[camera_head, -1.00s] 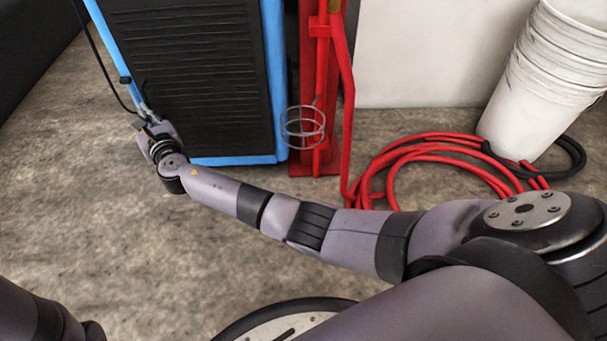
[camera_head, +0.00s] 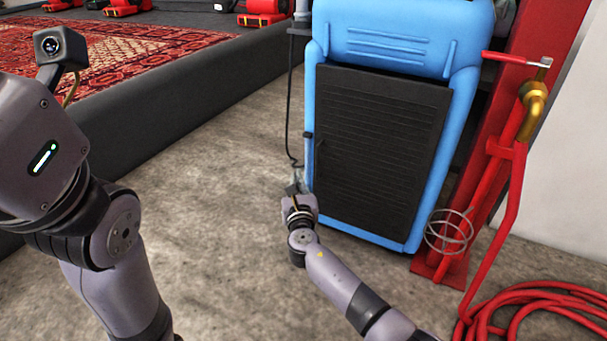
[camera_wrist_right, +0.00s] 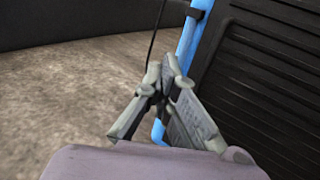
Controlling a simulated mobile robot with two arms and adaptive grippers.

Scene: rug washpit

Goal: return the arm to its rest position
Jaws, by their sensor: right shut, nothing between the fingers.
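My right arm reaches away from me across the concrete floor in the head view. Its gripper (camera_head: 294,184) is small there, beside the lower left edge of the blue machine with a black ribbed panel (camera_head: 382,150). In the right wrist view the fingers (camera_wrist_right: 166,72) come together at the tips, shut with nothing held. The black panel (camera_wrist_right: 270,70) and blue edge are just beyond and to the right of them. My left arm (camera_head: 110,260) is raised at the left of the head view, with its wrist camera showing. Its fingers are not visible.
A red stand (camera_head: 508,165) with a brass fitting and a wire ring is right of the machine. A coiled red hose (camera_head: 545,312) lies at lower right. Floor (camera_head: 215,170) between is clear.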

